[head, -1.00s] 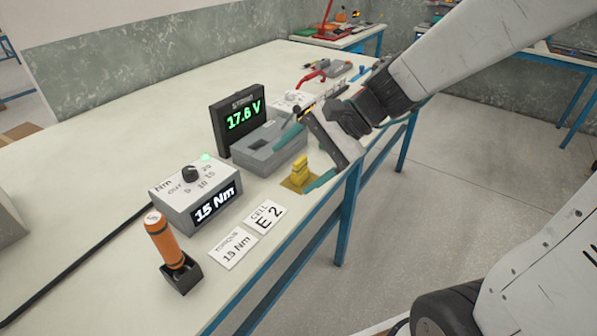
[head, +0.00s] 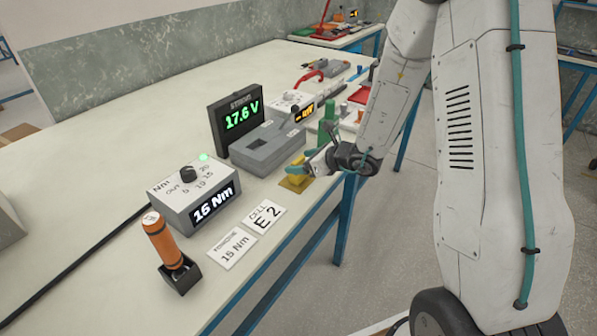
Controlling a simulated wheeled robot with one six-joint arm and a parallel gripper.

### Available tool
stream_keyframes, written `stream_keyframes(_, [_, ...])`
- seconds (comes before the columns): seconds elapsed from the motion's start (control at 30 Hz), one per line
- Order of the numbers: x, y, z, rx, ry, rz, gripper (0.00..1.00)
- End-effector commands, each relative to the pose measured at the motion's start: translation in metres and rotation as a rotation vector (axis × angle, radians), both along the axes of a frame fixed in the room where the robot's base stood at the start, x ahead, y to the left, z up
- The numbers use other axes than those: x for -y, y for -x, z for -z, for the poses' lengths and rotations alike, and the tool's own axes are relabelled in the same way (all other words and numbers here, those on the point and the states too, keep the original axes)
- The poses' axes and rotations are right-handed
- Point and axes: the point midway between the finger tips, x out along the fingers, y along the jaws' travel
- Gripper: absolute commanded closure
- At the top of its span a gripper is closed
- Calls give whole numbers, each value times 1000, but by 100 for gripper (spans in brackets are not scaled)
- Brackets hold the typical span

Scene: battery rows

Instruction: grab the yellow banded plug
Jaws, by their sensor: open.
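A yellow piece (head: 297,173), which looks like the plug, stands on a small tan square at the right edge of the bench. It is partly covered by my gripper, and its band cannot be made out. My gripper (head: 301,167) reaches in from the right, with its teal fingers open at the yellow piece. One finger shows across its upper part; whether the piece lies fully between the fingers or touches them is hidden.
A grey block (head: 268,150) and the black 17.6 V display (head: 238,119) stand just behind-left. The torque box (head: 188,196), two cards (head: 264,215) and an orange-handled tool (head: 164,240) are nearer. A green upright part (head: 327,122) stands just beyond my gripper.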

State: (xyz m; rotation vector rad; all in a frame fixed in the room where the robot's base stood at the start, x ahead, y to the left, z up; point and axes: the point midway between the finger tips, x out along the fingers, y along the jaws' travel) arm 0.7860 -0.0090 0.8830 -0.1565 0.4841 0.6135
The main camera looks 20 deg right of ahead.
Motion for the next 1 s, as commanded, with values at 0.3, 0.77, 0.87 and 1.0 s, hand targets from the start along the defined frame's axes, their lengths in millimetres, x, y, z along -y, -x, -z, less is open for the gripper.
stream_keyframes(0.3, [-19,-27,20,0,0,-2,24])
stream_keyframes(0.77, [-19,-28,20,1,0,-1,74])
stream_keyframes(0.87, [-19,-28,20,1,0,-1,74])
stream_keyframes(1.0, [-19,-28,19,1,0,-1,74])
